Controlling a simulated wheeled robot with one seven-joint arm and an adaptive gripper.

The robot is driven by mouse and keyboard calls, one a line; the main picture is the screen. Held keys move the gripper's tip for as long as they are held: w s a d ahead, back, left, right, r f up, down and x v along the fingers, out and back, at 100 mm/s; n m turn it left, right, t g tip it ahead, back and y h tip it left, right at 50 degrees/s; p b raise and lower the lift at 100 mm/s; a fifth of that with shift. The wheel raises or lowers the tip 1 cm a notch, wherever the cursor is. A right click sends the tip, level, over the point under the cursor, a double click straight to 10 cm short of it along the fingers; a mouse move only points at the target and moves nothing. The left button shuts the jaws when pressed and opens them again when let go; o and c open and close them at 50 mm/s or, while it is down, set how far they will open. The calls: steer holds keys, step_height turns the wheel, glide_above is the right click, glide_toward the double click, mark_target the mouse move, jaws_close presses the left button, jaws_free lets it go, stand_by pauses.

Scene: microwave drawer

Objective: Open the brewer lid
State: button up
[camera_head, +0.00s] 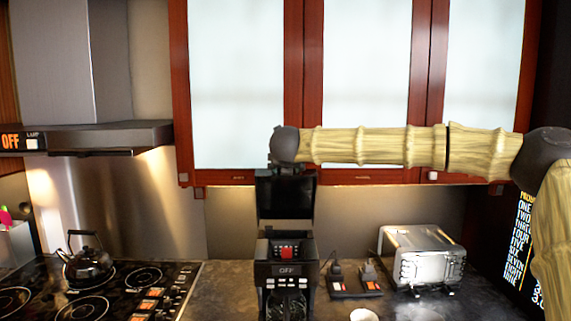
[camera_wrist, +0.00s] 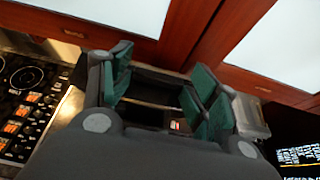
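The black brewer (camera_head: 286,270) stands on the counter at the lower middle of the head view, with an "OFF" label and a red part on its front. A dark panel (camera_head: 285,197), which looks like its lid, stands upright above the body. My gripper (camera_wrist: 160,70) is open, its two green-padded fingers spread apart in the wrist view. Dark brewer parts show between and beyond the fingers, with a small red part (camera_wrist: 176,125). In the head view my wrist is directly above the panel, and the fingers are mostly hidden. I cannot tell whether they touch the panel.
Red-framed wall cabinets (camera_head: 360,80) hang close behind my arm. A silver toaster oven (camera_head: 424,258) and a dark device with plugs (camera_head: 354,280) stand right of the brewer. A white round item (camera_head: 364,315) lies in front. A stove (camera_head: 95,290) with a kettle (camera_head: 88,262) is left.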

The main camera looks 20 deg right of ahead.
steer(key=shift+w+d+f, duration=0.1)
steer(key=shift+w+f, duration=0.05)
steer(key=shift+f, duration=0.1)
steer(key=shift+r, duration=0.1)
steer(key=v, duration=1.2)
stand_by(0.4)
